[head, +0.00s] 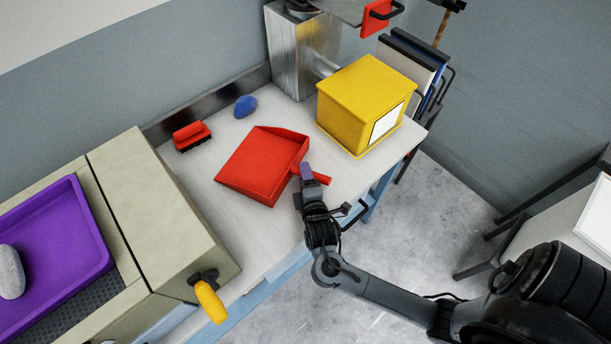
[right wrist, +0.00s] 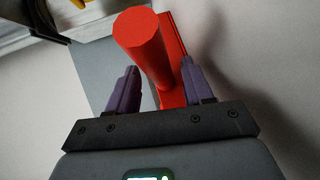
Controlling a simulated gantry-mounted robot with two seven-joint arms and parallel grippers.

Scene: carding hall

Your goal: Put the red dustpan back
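The red dustpan (head: 262,165) lies on the white table top, its handle pointing right toward the table's front edge. My right gripper (head: 308,176) is at that handle. In the right wrist view the red handle (right wrist: 146,45) stands between the two purple fingers of the right gripper (right wrist: 160,66). The fingers are apart, with a visible gap between the left finger and the handle, so the gripper looks open around it. Contact on the right side cannot be told. My left gripper is not in view.
A yellow box (head: 357,105) stands right of the dustpan. A red brush (head: 190,135) and a blue lump (head: 245,106) lie behind it. A metal post (head: 300,55) rises at the back. A beige machine (head: 160,215) with a purple tray (head: 90,235) and yellow handle (head: 210,302) fills the left.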

